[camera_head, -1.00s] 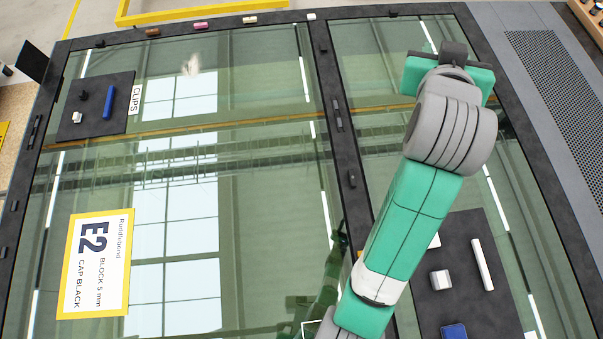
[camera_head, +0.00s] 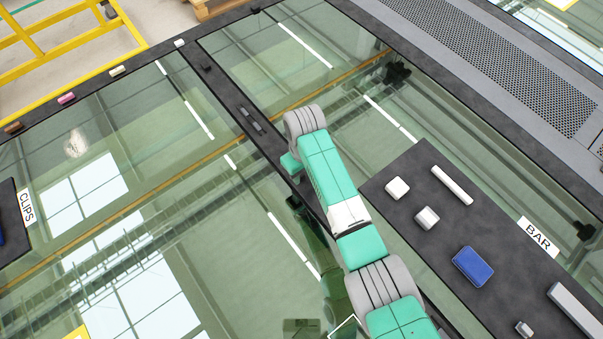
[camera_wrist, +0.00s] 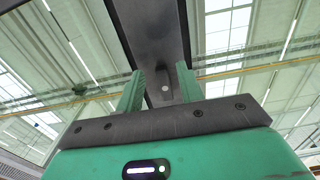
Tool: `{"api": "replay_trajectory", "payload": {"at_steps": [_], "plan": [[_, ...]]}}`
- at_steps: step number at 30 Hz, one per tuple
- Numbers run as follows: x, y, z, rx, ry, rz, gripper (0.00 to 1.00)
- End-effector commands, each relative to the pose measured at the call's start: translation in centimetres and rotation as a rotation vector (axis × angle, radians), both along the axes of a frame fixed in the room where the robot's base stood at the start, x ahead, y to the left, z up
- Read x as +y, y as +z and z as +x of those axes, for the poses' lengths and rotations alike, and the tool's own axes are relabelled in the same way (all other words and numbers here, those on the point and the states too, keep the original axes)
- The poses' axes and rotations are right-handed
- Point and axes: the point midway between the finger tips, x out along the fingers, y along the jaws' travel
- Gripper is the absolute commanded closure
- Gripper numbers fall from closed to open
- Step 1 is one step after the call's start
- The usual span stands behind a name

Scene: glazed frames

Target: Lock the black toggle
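My gripper (camera_wrist: 160,82) shows two green fingers standing apart in the wrist view, with nothing seen held between them. They point at the dark centre bar of the glazed frames (camera_wrist: 150,30). A small pale round spot (camera_wrist: 165,87) shows on the bar between the fingers. In the head view small black fittings (camera_head: 250,118) lie along the centre bar, just up and left of my wrist. Another small black piece (camera_head: 206,68) sits farther along it. I cannot tell which is the black toggle or whether it is locked.
At right a dark board (camera_head: 405,222) marked BAR carries white blocks, a white stick (camera_head: 452,185) and a blue block (camera_head: 472,266). A dark CLIPS board (camera_head: 12,225) is cut off at left. Glass panes are reflective.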

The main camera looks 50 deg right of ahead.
Motion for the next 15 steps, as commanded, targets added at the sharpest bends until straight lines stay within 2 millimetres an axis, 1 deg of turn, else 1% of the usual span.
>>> {"api": "replay_trajectory", "payload": {"at_steps": [1,3,11,12,14,15], "plan": [[-0.01,-0.66,0.00,0.000,0.000,0.000,0.63],[-0.01,-1.15,0.01,-0.001,-0.001,0.000,0.63],[-0.02,-1.39,0.04,-0.003,0.000,0.000,0.63],[-0.02,-1.39,0.04,-0.003,0.000,0.000,0.65],[-0.02,-1.39,0.04,-0.003,0.000,0.000,0.76],[-0.02,-1.38,0.04,-0.003,0.000,0.000,0.84]]}}
